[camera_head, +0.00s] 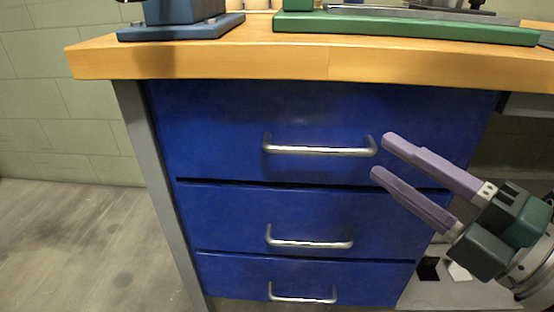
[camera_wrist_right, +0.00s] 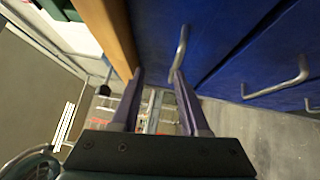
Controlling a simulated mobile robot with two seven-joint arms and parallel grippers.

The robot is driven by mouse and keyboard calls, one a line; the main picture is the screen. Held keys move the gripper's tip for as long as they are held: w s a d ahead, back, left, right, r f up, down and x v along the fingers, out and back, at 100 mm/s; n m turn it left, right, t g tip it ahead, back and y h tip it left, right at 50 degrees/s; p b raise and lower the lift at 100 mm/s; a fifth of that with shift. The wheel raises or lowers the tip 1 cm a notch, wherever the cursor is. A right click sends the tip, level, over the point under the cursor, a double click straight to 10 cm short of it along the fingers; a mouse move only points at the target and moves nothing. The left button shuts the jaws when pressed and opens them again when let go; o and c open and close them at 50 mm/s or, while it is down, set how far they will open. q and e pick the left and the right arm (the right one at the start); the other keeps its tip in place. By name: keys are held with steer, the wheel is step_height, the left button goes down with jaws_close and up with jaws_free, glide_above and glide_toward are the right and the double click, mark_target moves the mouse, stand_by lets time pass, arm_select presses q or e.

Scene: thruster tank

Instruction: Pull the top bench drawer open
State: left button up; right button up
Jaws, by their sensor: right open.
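The top bench drawer (camera_head: 215,125) is a blue front that looks shut, directly under the wooden benchtop. Its silver bar handle (camera_head: 318,150) runs across the middle and also shows in the right wrist view (camera_wrist_right: 182,48). My right gripper (camera_head: 382,157) is open, with purple fingers pointing left at the handle's right end. In the right wrist view the fingers (camera_wrist_right: 158,74) are apart, and the handle lies just beyond their tips, nearer the right finger. Nothing shows between the fingers, and I cannot tell if they touch the handle. My left gripper is not in view.
Two more blue drawers (camera_head: 210,215) with silver handles (camera_head: 310,242) sit below. The wooden benchtop (camera_head: 200,58) overhangs above, carrying a blue base (camera_head: 180,28) and a green base (camera_head: 410,27). A grey bench leg (camera_head: 150,170) stands left. Floor (camera_head: 70,240) at left is clear.

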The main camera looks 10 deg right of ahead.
mark_target(328, 154)
steer(key=shift+n+g+y, duration=0.3)
steer(key=shift+n+y, duration=0.5)
steer(key=w+a+b, duration=0.1)
steer(key=w+a, duration=0.1)
steer(key=w+a+f+b, duration=0.1)
steer(key=w, duration=0.2)
steer(key=w+a+f+b, duration=0.1)
steer(key=w+a, duration=0.1)
steer(key=w, duration=0.1)
steer(key=shift+a, duration=0.3)
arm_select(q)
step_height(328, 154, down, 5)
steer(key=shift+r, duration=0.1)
arm_select(e)
jaws_close()
